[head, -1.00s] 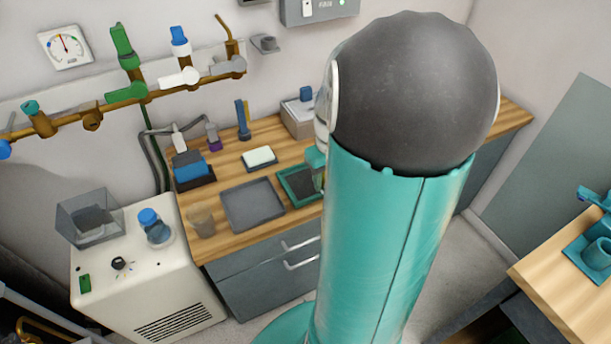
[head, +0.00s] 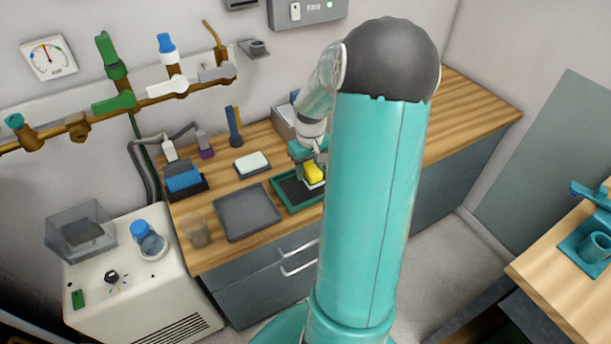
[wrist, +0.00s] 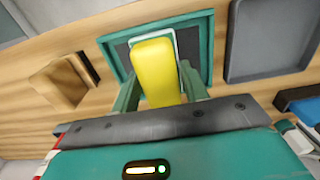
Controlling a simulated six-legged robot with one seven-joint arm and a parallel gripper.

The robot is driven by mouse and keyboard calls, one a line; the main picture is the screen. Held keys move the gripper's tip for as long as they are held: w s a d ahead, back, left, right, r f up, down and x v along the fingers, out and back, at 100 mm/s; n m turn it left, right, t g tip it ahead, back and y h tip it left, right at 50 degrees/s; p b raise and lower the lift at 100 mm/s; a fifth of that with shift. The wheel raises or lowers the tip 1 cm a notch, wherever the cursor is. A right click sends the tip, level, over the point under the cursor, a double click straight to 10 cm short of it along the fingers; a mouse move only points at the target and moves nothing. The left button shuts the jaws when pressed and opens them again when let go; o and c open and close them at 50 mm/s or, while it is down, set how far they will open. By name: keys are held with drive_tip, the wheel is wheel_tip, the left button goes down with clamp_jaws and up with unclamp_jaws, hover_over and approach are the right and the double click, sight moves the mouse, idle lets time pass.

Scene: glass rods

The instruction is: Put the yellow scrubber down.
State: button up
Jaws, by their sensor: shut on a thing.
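The yellow scrubber (head: 314,172) is in my gripper (head: 312,168), over the green-rimmed tray (head: 285,202) on the wooden counter. In the wrist view the yellow scrubber (wrist: 156,72) sits between the two green fingers of my gripper (wrist: 160,90), with a pale layer along its edge. The green-rimmed tray (wrist: 113,62) with a dark inside lies beyond it. I cannot tell whether the scrubber touches the tray floor. My arm hides the tray's right part in the head view.
A grey tray (head: 247,212) lies to the left of the green tray. Behind are a white block on a dark dish (head: 252,163), a blue item in a dark holder (head: 183,180) and a box (head: 284,122). A beaker (head: 195,232) stands near the counter's left end.

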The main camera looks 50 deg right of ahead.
sight(305, 176)
drive_tip(key=w+f, duration=0.1)
drive_tip(key=w+d+f, duration=0.1)
drive_tip(key=f, duration=0.1)
drive_tip(key=shift+w+f, duration=0.1)
drive_tip(key=shift+w, duration=0.15)
drive_tip(key=shift+w+d+f, duration=0.1)
drive_tip(key=shift+f, duration=1.5)
drive_tip(key=shift+f, duration=0.15)
drive_tip(key=o, duration=1)
drive_tip(key=shift+o, duration=0.2)
wheel_tip(305, 176, up, 12)
drive_tip(key=shift+r, duration=0.25)
drive_tip(key=w+a+r+n+h, duration=0.1)
drive_tip(key=a+r, duration=0.6)
drive_tip(key=a, duration=0.3)
drive_tip(key=s+a+r+n+t, duration=0.1)
drive_tip(key=s+a+r+t, duration=0.1)
drive_tip(key=a, duration=0.6)
drive_tip(key=s+a+r+t, duration=0.1)
drive_tip(key=s+a+r, duration=0.3)
drive_tip(key=s+a, duration=0.2)
drive_tip(key=s+a+r+n+t+y, duration=0.1)
drive_tip(key=s+a, duration=0.4)
drive_tip(key=a, duration=0.5)
wheel_tip(305, 176, up, 2)
drive_tip(key=shift+r+n+t, duration=0.1)
drive_tip(key=shift+n+t, duration=0.2)
drive_tip(key=shift+t, duration=0.5)
